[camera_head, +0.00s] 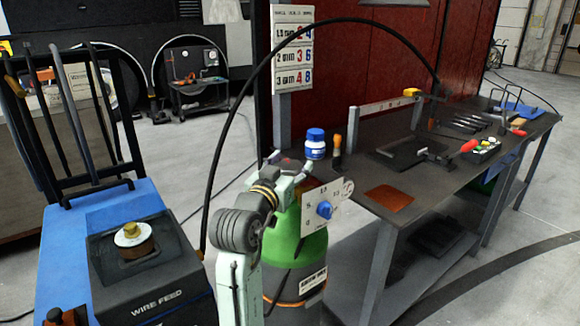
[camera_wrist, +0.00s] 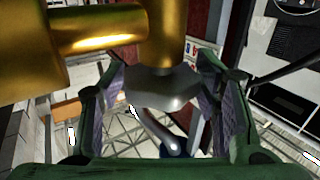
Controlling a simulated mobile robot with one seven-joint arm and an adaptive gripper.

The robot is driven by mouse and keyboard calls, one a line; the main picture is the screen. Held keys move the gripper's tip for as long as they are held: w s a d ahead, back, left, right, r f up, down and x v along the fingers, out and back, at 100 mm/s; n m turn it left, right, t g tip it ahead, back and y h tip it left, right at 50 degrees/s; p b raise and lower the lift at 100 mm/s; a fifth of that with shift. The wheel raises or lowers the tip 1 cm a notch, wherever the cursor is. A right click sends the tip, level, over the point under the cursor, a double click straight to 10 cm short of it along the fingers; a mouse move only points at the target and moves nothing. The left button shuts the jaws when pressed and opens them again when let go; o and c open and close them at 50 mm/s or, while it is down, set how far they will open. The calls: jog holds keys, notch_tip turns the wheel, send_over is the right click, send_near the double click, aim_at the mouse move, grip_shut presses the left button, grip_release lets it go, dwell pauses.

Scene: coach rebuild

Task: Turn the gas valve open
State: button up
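A green and grey gas cylinder (camera_head: 312,246) stands beside the near left end of the workbench. The valve at its top is largely hidden behind my gripper (camera_head: 292,178) in the head view. In the wrist view, a grey faceted valve knob (camera_wrist: 163,86) shows under a shiny brass fitting (camera_wrist: 105,30). My gripper (camera_wrist: 160,85) has its two fingers wide apart, one on each side of the knob. The fingertips are very close to the knob's sides; I cannot tell whether they touch it.
A blue-capped jar (camera_head: 315,144) is close behind my gripper. The workbench (camera_head: 345,178) holds tools. A blue wire-feed machine (camera_head: 150,270) stands left, and a black hose (camera_head: 209,180) arches overhead.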

jog(key=shift+o, duration=1)
jog(key=v, duration=1.2)
jog(key=shift+a, duration=0.1)
